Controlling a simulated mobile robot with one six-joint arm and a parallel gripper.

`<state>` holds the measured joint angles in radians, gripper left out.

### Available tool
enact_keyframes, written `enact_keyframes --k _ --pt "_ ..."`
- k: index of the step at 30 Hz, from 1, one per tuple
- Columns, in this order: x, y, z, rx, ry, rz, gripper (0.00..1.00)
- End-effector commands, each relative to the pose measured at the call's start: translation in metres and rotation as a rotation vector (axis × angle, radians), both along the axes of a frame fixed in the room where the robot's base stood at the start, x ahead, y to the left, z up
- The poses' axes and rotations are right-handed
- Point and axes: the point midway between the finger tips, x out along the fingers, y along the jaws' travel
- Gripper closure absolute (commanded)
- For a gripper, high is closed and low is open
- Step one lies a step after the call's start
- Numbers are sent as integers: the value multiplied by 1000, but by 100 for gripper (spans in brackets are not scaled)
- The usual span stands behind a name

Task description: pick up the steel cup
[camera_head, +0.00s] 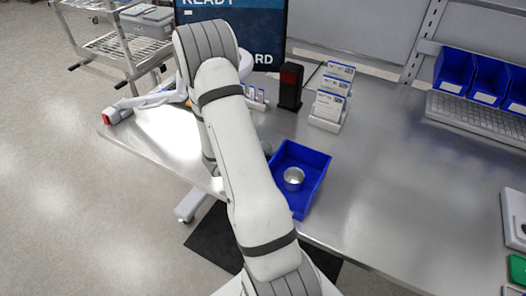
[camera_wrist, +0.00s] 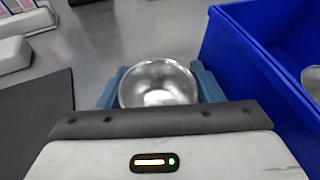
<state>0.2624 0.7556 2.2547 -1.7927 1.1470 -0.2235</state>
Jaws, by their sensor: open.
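A shiny round steel cup (camera_wrist: 158,84) shows in the wrist view, directly in front of my gripper. My gripper (camera_wrist: 160,88) is open, with one blue-grey finger on each side of the cup. I cannot tell whether the fingers touch it. In the head view my arm hides the gripper and most of that spot; a small grey piece (camera_head: 267,146) shows beside the arm. A second round steel vessel (camera_head: 293,178) sits inside the blue bin; its edge also shows at the right of the wrist view (camera_wrist: 313,82).
The blue bin (camera_head: 312,160) stands on the steel table (camera_head: 400,200), close to the right of my gripper; its wall (camera_wrist: 250,75) rises in the wrist view. A black scanner (camera_head: 290,87) and a card holder (camera_head: 330,100) stand behind. The table's right part is mostly clear.

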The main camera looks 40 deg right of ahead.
Motion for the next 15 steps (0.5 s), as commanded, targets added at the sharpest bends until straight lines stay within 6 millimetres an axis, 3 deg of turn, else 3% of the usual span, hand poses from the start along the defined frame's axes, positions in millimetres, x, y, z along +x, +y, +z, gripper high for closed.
enact_keyframes --k 4,15 --pt "0 0 0 0 0 1 42" --pt "1 1 0 0 0 1 69"
